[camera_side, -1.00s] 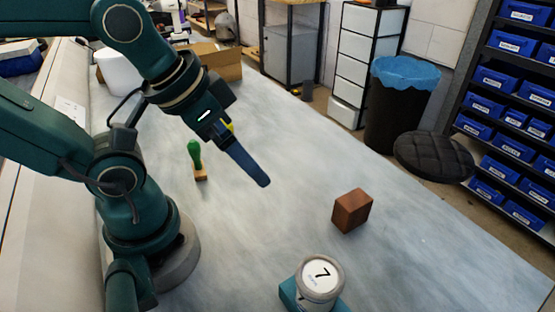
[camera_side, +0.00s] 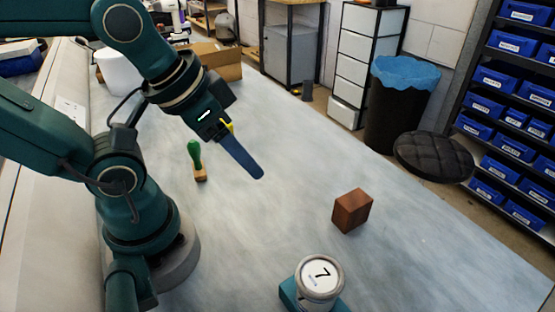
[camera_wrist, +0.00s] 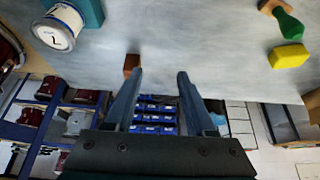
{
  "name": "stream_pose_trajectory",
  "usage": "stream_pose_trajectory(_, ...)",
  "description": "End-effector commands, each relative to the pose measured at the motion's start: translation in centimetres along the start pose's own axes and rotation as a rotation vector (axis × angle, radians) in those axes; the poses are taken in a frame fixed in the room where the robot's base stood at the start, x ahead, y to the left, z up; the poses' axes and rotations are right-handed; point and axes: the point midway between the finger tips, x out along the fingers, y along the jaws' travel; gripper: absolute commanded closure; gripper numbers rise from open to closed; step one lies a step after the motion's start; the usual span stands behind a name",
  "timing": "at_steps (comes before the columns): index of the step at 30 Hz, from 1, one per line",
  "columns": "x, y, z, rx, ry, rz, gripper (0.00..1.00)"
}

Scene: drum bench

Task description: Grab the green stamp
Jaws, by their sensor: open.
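The green stamp (camera_side: 196,154) stands upright on the bench in the side view, its green handle up and its wooden base on the surface. In the wrist view the stamp (camera_wrist: 287,21) is at the top right corner. My gripper (camera_side: 259,177) is in the air to the right of the stamp in the side view. In the wrist view my gripper (camera_wrist: 160,74) is open, with nothing between its two blue fingers.
A brown block (camera_side: 352,210) and a white can marked 7 (camera_side: 319,280) on a teal block (camera_side: 289,293) stand to the right. A yellow block (camera_wrist: 288,56) lies near the stamp, mostly hidden behind my gripper in the side view. The bench (camera_side: 240,240) is clear between.

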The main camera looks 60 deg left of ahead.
Motion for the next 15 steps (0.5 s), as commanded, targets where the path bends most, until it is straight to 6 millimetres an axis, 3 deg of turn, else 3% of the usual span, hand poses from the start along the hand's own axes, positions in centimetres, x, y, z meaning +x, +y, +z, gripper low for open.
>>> stream_pose_trajectory(8, 0.0, 0.0, 0.1, 0.013, -0.006, -0.001, 0.44)
stream_pose_trajectory(15, -0.1, -3.1, 0.6, 0.221, -0.156, -0.127, 0.44)
